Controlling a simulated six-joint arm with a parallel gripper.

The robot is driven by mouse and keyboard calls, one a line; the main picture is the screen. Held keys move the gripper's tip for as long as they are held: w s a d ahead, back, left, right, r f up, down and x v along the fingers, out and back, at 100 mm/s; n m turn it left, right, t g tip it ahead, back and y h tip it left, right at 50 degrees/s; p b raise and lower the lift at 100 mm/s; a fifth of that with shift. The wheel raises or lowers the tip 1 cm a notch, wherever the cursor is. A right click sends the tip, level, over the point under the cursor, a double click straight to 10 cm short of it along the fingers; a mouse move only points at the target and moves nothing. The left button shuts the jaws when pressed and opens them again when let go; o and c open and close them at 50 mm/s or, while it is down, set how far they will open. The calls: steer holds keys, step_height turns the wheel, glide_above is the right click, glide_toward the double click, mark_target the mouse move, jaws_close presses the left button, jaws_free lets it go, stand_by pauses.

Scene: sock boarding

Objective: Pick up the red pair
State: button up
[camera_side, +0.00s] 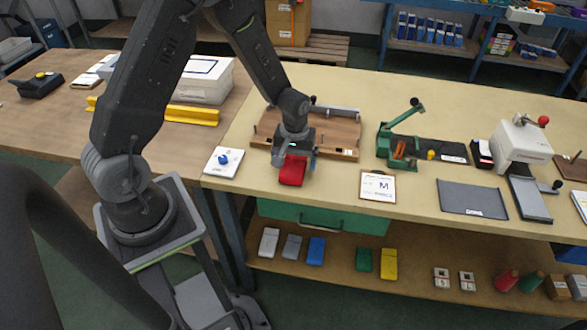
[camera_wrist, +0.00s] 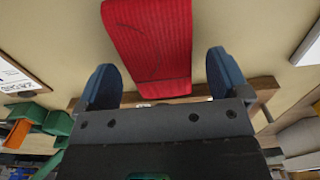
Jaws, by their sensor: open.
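The red pair (camera_side: 292,171) is a folded, ribbed red bundle lying on the yellow tabletop near its front edge. My gripper (camera_side: 296,158) is right above and behind it in the side view. In the wrist view the red pair (camera_wrist: 152,45) reaches in between the two blue fingers of my gripper (camera_wrist: 168,75), with a gap on each side. The fingers are apart and hold nothing. I cannot tell how high the fingertips are above the tabletop.
A wooden board (camera_side: 335,135) lies just behind the gripper. A white card with a blue item (camera_side: 223,161) is to the left, and a clipboard marked M (camera_side: 378,186) to the right. A green clamp device (camera_side: 397,143) stands further right. Bare tabletop (camera_side: 335,180) lies between the pair and the clipboard.

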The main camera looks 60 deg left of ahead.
steer(key=shift+f, duration=0.6)
steer(key=c, duration=1)
